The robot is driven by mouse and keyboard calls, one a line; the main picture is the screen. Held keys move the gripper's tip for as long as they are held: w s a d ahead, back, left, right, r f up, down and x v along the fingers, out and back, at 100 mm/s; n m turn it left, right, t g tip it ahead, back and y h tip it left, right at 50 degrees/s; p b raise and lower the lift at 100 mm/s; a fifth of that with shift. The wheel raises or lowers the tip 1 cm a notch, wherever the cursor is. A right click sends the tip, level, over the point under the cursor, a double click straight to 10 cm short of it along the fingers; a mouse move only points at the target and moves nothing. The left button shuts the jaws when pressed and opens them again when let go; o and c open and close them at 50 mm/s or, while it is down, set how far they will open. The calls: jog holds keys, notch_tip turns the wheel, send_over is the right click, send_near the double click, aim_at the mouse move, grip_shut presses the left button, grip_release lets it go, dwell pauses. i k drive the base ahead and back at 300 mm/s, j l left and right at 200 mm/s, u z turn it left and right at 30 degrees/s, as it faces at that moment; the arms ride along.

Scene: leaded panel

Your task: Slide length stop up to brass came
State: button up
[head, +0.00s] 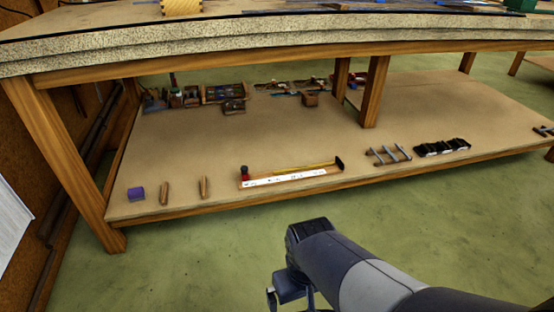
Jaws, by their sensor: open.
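A low wooden jig with a white marked scale (284,179) lies on the lower shelf of the workbench, near its front edge. A thin yellow strip, likely the brass came (305,168), lies along the jig behind the scale. A small block with a red top (244,174) sits at the jig's left end, and a black block (339,164) stands at its right end. I cannot tell for sure which is the length stop, or the exact gap to the strip. My gripper (273,298) is open, low in front of the shelf, apart from the jig, and partly cut off.
A purple block (136,194) and two wooden pieces (165,193) lie left of the jig. Metal clamps (388,155) and black items (442,147) lie right. Tools and boxes (225,93) stand behind. The bench top (250,30) overhangs the shelf; legs (62,155) flank it.

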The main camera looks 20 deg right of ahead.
aim_at(244, 169)
jog(key=i+l+u, duration=0.1)
jog(key=i+l, duration=0.15)
jog(key=i+l+u, duration=0.1)
jog(key=l, duration=0.3)
jog(key=i+l+u, duration=0.15)
jog(key=i+l, duration=0.2)
